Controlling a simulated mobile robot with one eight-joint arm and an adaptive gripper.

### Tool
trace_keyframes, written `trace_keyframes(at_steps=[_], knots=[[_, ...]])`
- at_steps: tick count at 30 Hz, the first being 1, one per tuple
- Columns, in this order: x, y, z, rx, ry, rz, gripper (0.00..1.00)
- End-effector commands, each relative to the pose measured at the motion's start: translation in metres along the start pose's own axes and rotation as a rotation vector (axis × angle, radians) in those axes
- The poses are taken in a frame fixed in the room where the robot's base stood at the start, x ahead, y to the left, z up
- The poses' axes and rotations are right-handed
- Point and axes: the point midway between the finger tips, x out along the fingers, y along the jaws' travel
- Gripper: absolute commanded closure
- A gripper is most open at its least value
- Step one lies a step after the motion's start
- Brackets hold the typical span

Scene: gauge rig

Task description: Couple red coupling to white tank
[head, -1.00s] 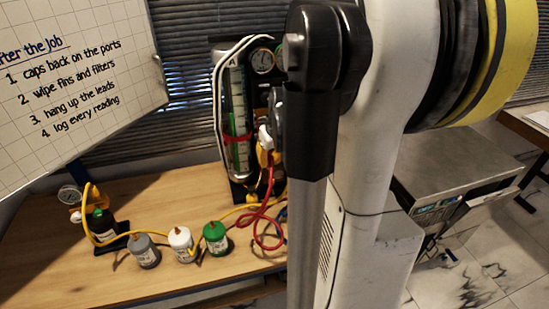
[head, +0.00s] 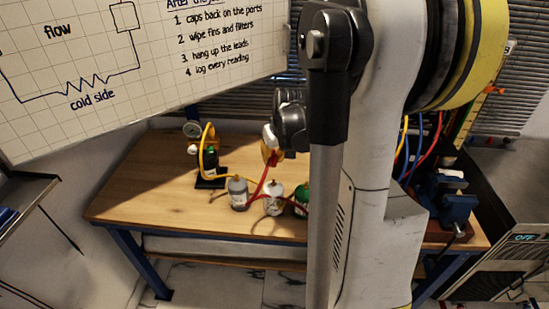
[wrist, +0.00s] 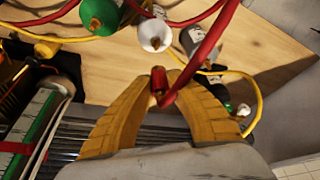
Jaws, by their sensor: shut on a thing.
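The red coupling (wrist: 158,80) is held between the tan fingers of my gripper (wrist: 159,88), with a red hose (wrist: 205,45) trailing from it. My gripper also shows in the head view (head: 271,155), above the bench and apart from the tanks. The white tank (head: 273,203) stands upright below it, between the grey tank (head: 238,194) and the green tank (head: 302,195). In the wrist view the white tank (wrist: 155,36) lies beyond the coupling, which is not touching it. My arm partly hides the green tank in the head view.
Yellow hose (wrist: 80,38) runs among the tanks. A dark bottle with yellow hose (head: 211,160) and a gauge (head: 191,130) stand at the bench's back left. A blue vise (head: 445,200) is at right. The wooden bench (head: 150,190) is clear at front left.

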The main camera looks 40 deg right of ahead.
Motion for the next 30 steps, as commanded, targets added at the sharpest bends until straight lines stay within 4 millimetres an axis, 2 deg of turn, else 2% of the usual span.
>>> trace_keyframes(at_steps=[8,24,30], knots=[[0.002,0.0,0.002,0.006,-0.002,0.002,1.0],[0.044,0.0,0.018,0.005,-0.002,0.002,1.0],[0.049,0.0,0.02,0.005,-0.002,0.002,1.0]])
